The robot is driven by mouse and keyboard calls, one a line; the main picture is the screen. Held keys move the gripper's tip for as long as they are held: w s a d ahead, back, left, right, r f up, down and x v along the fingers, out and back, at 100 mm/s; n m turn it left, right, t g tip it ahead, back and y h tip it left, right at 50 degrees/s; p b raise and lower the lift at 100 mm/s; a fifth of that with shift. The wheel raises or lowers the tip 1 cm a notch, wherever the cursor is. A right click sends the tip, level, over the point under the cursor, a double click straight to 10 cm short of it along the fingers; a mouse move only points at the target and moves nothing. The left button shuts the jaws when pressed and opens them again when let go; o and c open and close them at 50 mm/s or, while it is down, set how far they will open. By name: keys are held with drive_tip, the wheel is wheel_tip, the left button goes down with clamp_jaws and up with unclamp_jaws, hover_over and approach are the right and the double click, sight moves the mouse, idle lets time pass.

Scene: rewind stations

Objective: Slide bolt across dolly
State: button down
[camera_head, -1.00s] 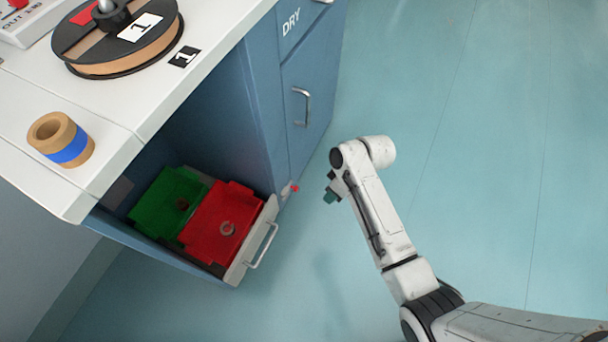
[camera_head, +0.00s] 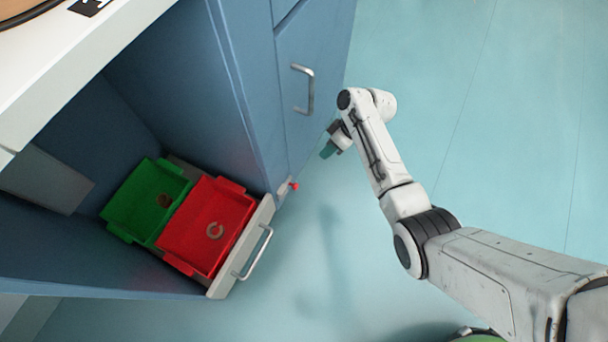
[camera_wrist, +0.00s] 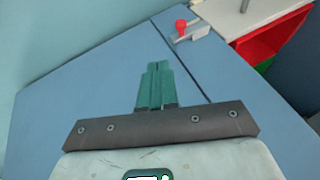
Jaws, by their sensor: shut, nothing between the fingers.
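The bolt (camera_head: 293,186) is a small grey piece with a red knob, on the blue cabinet's front edge beside the dolly. In the wrist view the bolt (camera_wrist: 181,27) lies above and right of my fingertips, apart from them. The dolly (camera_head: 258,222) has a pale front with a metal handle and stands in the cabinet's open bay. Its pale front (camera_wrist: 250,14) shows at the top right of the wrist view. I cannot tell whether the bolt overlaps it. My gripper (camera_head: 327,151), with teal fingers, is shut and empty, right of the bolt (camera_wrist: 157,68).
The dolly carries a green bin (camera_head: 146,203) and a red bin (camera_head: 208,224), each with a small ring-like item. The blue cabinet door (camera_head: 312,112) has a metal handle. A white worktop (camera_head: 85,50) is above the bay.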

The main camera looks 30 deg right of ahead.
drive_tip(key=s+a+b+x, duration=0.1)
drive_tip(key=b+x, duration=0.6)
drive_tip(key=x, duration=0.6)
drive_tip(key=shift+s+a+r+b, duration=0.3)
drive_tip(key=shift+s+a+r, duration=0.1)
drive_tip(key=shift+s+r, duration=0.1)
